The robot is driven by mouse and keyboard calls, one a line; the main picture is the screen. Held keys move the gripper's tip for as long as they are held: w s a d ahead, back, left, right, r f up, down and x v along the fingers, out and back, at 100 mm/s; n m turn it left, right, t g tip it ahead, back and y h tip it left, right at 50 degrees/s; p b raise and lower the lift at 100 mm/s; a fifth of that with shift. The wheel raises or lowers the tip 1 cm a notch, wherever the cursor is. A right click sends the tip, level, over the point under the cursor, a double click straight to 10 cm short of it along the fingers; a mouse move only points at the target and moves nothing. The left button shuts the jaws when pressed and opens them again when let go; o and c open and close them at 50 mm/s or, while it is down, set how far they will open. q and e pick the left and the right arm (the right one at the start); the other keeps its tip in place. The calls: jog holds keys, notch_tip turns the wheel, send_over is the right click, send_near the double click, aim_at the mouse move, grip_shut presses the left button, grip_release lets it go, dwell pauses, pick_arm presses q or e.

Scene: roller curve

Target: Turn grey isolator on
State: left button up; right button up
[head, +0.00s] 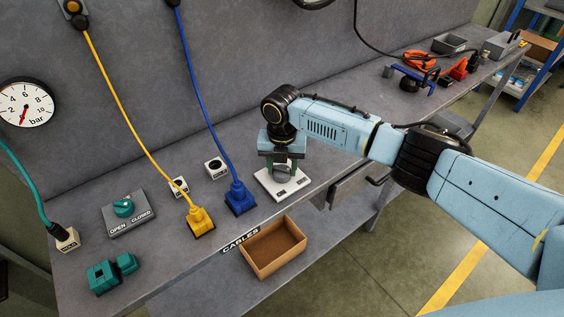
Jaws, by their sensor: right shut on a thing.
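The grey isolator (266,186) is a pale box with a dark round knob, on the workbench right of the blue plug. My right gripper (281,166) points down over it, its green fingers shut on the knob (280,170). The gripper hides much of the knob, so its angle is hard to tell. Lettering on the isolator's top is too small to read. My left gripper is not in view.
A teal valve (124,208) marked OPEN and CLOSED sits at left, with yellow (200,222) and blue (239,199) plugs between. A teal connector (105,275) lies at front left. An open cardboard box (273,248) is at the front edge. Orange tools (420,62) lie far right.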

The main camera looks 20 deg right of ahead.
jog(key=m+p, duration=0.2)
jog(key=m, duration=0.1)
jog(key=shift+r+m+p, duration=0.15)
jog(key=shift+m+p, duration=0.15)
jog(key=shift+m, duration=0.1)
jog(key=m+p, duration=0.2)
jog(key=m, duration=0.2)
jog(key=shift+m+p, duration=0.3)
jog(key=shift+p, duration=0.1)
jog(key=m+p, duration=0.1)
jog(key=m, duration=0.2)
jog(key=shift+p, duration=0.4)
jog(key=shift+d+m+p, duration=0.1)
jog(key=shift+m+p, duration=0.7)
jog(key=shift+m, duration=1.4)
jog(key=o, duration=1)
jog(key=shift+s, duration=0.1)
